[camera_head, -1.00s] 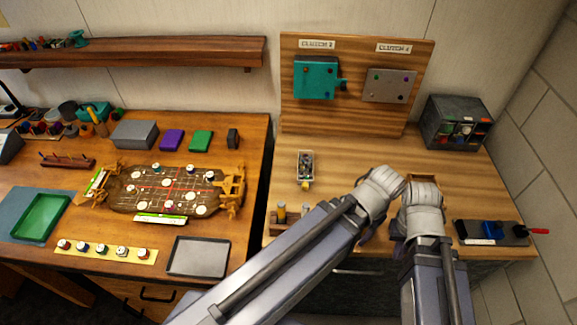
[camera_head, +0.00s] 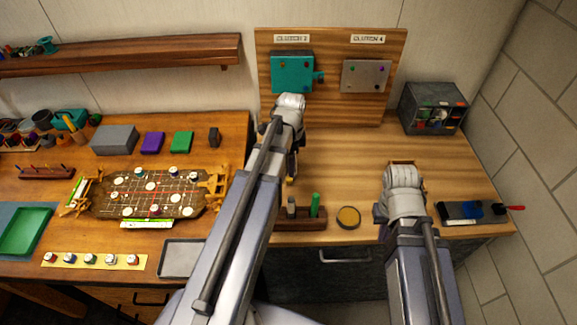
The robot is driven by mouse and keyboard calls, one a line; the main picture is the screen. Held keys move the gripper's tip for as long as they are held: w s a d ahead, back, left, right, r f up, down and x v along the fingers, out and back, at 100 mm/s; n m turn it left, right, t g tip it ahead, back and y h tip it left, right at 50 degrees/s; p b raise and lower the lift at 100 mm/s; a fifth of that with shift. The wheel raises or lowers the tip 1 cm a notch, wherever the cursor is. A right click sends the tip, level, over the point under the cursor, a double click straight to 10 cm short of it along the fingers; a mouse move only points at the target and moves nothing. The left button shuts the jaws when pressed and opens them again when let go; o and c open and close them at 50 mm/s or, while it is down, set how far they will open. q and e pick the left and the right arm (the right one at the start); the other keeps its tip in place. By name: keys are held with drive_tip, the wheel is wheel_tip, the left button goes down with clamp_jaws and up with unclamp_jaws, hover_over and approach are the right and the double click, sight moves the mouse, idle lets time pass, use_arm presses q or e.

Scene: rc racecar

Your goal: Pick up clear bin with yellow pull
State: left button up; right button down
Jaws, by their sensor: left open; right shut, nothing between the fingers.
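The clear bin with the yellow pull is almost wholly hidden behind my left arm; only a bit of its yellow pull (camera_head: 290,181) shows beside the forearm on the right-hand workbench. My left gripper (camera_head: 294,158) is over the back left of that bench, at the bin's place. It is open, though its fingertips are mostly covered by the arm, and I cannot tell whether it touches the bin. My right gripper (camera_head: 381,213) is shut and empty near the bench's front, right of the bin, largely hidden by its own wrist.
A small rack with a green item (camera_head: 315,205) and a round yellow-topped tin (camera_head: 348,217) stand at the bench's front. A dark drawer cabinet (camera_head: 434,108) stands back right. A dark tray with a blue item (camera_head: 461,210) lies right. The bench's middle is clear.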

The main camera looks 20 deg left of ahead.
use_arm(q)
drive_tip(key=shift+f+b, duration=1.15)
drive_tip(key=shift+f, duration=0.15)
drive_tip(key=shift+f, duration=0.1)
drive_tip(key=f+b, duration=0.5)
drive_tip(key=shift+a, duration=0.3)
clamp_jaws()
